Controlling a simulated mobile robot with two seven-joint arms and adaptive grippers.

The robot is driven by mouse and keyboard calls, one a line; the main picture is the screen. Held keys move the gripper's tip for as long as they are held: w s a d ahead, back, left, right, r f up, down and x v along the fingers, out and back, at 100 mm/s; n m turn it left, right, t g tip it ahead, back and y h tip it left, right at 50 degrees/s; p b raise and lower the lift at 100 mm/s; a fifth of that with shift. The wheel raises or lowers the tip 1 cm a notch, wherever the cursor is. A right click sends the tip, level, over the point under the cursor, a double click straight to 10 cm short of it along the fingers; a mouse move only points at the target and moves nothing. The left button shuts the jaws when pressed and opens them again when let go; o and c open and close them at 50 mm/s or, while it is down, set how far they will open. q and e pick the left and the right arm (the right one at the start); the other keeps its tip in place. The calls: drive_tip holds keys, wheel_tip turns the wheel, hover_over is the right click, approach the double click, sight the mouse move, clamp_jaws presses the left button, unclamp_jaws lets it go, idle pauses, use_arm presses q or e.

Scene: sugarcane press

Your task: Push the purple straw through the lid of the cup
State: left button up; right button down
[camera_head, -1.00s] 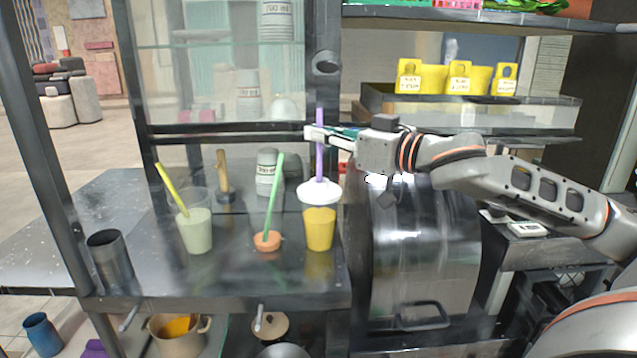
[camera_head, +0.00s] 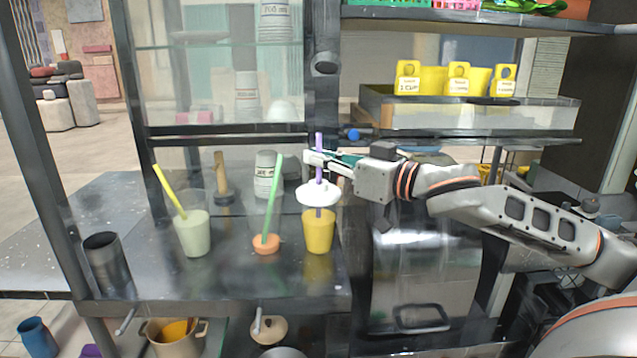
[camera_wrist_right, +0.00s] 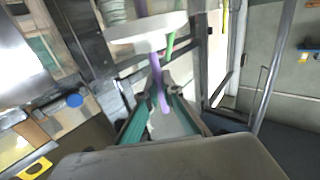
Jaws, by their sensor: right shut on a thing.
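The purple straw (camera_head: 319,143) stands nearly upright in the white lid (camera_head: 318,195) of the cup with yellow drink (camera_head: 319,233). A short purple length shows below the lid, inside the cup's clear upper part. My right gripper (camera_head: 314,158) is shut on the straw a little above the lid, its arm coming from the right. In the right wrist view, the straw (camera_wrist_right: 163,100) runs between the fingertips (camera_wrist_right: 156,82) to the white lid (camera_wrist_right: 145,32), with purple also showing beyond the lid. My left gripper is not in view.
Left of the cup stand a clear cup with an orange bottom and green straw (camera_head: 272,195), and a pale green drink (camera_head: 194,235) with a yellow straw. A dark metal tumbler (camera_head: 106,262) is at the shelf's left. A metal drum (camera_head: 420,270) is right of the cup.

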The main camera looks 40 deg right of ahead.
drive_tip(key=shift+f, duration=0.7)
drive_tip(key=c, duration=2.1)
unclamp_jaws()
drive_tip(key=shift+c, duration=0.2)
